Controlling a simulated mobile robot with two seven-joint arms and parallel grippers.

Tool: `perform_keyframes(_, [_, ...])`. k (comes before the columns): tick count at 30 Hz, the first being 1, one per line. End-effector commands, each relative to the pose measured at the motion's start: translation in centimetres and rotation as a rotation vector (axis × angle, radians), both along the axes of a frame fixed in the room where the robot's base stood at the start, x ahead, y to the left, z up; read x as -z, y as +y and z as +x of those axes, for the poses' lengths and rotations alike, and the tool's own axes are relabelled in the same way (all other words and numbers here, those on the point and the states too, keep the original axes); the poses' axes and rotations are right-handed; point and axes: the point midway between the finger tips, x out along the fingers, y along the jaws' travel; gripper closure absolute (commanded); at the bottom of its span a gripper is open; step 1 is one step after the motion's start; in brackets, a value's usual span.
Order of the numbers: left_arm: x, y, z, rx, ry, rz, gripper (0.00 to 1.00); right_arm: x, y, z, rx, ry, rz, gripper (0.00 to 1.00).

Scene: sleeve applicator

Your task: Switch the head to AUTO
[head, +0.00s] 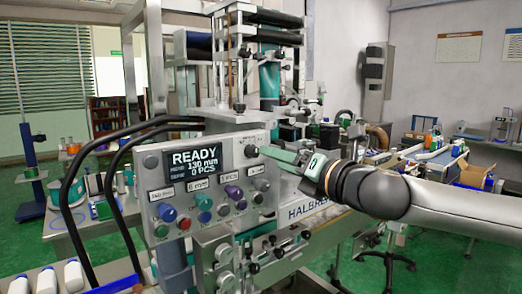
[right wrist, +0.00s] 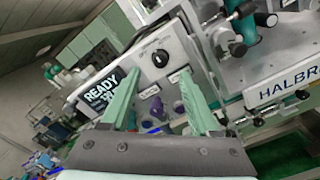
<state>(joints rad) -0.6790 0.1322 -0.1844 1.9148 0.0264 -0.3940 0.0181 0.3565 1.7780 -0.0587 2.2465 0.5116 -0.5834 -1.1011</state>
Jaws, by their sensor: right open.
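The sleeve applicator's control panel (head: 163,158) faces me, with a display (head: 194,160) reading READY, 130 mm and 0 PCS. A black selector knob (head: 251,152) sits at the panel's upper right; its lettering is too small to read. It also shows in the right wrist view (right wrist: 160,58), ahead of and between my two green fingers. My right gripper (head: 270,151) is open with its tips close to this knob; I cannot tell whether they touch it. In the right wrist view the gripper (right wrist: 160,76) holds nothing. My left gripper is not in view.
Below the display are several coloured knobs, including a blue one (head: 167,213) and a purple one (head: 233,192). Black hoses (head: 112,165) arch left of the panel. White bottles (head: 73,275) stand at lower left. The machine's steel frame (head: 305,212) extends below my right arm.

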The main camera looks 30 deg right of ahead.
Motion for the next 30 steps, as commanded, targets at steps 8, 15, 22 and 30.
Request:
perform_keyframes(8, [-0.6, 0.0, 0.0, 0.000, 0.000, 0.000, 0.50, 0.2, 0.0, 1.2, 0.001, 0.004, 0.002, 0.38])
perform_keyframes(15, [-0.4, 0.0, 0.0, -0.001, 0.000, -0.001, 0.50, 0.2, -0.1, 2.5, 0.007, 0.003, 0.000, 0.38])
perform_keyframes(22, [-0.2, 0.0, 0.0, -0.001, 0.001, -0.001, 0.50, 0.3, 0.2, 3.9, 0.002, 0.003, 0.000, 0.38])
perform_keyframes(30, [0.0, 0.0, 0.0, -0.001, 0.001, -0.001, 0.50, 0.2, 0.4, 5.5, 0.000, 0.001, 0.000, 0.38])
